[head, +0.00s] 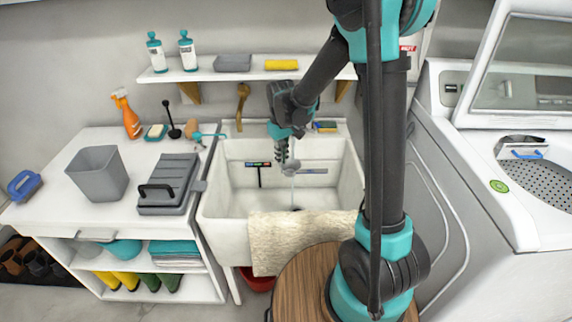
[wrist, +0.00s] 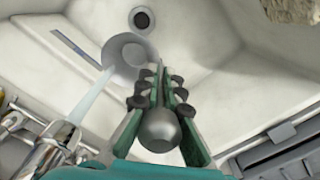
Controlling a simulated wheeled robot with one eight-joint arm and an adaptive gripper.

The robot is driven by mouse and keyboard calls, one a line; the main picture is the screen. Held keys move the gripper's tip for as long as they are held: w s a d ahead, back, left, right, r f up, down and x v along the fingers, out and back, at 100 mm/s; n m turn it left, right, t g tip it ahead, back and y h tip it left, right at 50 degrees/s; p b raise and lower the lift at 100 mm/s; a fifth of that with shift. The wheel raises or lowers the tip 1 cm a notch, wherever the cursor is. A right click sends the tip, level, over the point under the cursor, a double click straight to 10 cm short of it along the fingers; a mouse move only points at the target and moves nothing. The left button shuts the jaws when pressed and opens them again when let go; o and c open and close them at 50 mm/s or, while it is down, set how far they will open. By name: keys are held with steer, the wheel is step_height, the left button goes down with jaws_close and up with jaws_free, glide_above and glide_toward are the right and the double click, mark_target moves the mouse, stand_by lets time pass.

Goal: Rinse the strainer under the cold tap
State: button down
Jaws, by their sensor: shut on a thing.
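The grey strainer (wrist: 128,50) is in the wrist view, held out over the sink, its round bowl beyond my fingertips. My gripper (wrist: 158,88) is shut on it, with a rounded grey part between the green fingers. In the head view, my gripper (head: 282,150) points down into the white sink (head: 228,215), with the small strainer (head: 292,164) below it. The chrome tap (wrist: 48,152) is at the wrist view's lower left. Its pale water stream (wrist: 90,97) reaches the left side of the bowl. I cannot tell which tap is cold.
A beige towel (head: 300,238) hangs over the sink's front rim. The sink drain (wrist: 143,19) is open. A shelf (head: 210,75) runs above. A washing machine (head: 470,170) stands right.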

steer(key=s+a, duration=0.3)
steer(key=s, duration=0.3)
steer(key=shift+s, duration=0.25)
stand_by(0.3)
steer(key=shift+a, duration=0.1)
stand_by(1.1)
steer(key=s+a+r, duration=0.2)
steer(key=s+r, duration=0.2)
steer(key=shift+s, duration=0.25)
steer(key=shift+a, duration=0.1)
stand_by(0.6)
